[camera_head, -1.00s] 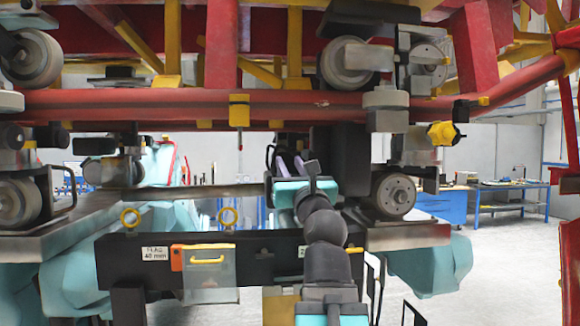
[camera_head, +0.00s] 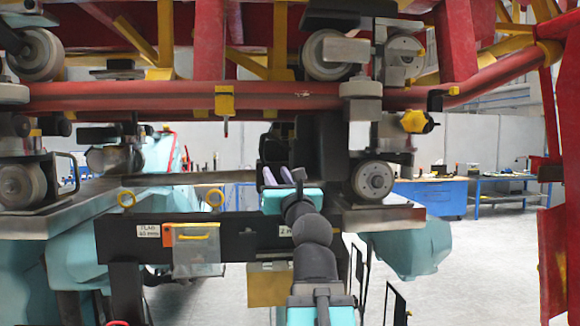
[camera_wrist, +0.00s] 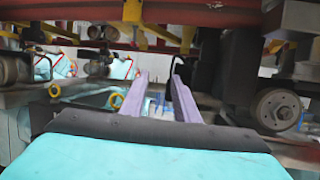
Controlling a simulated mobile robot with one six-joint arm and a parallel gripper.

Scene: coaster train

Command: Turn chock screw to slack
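I cannot tell for certain which part is the chock screw. A yellow faceted knob (camera_head: 418,121) sticks out at the right, below the red tube. A yellow block with a short pin (camera_head: 225,102) hangs under the tube further left. My gripper (camera_head: 277,174) is near the middle of the head view, below the tube, to the left of the grey wheel (camera_head: 373,180). In the wrist view its two lavender fingers (camera_wrist: 160,80) are apart with nothing between them. The knob is well up and right of my gripper in the head view.
The red tube (camera_head: 180,96) crosses above my gripper. A metal plate (camera_head: 395,219) is right. Open floor shows at lower right, with a blue bench (camera_head: 440,196) behind.

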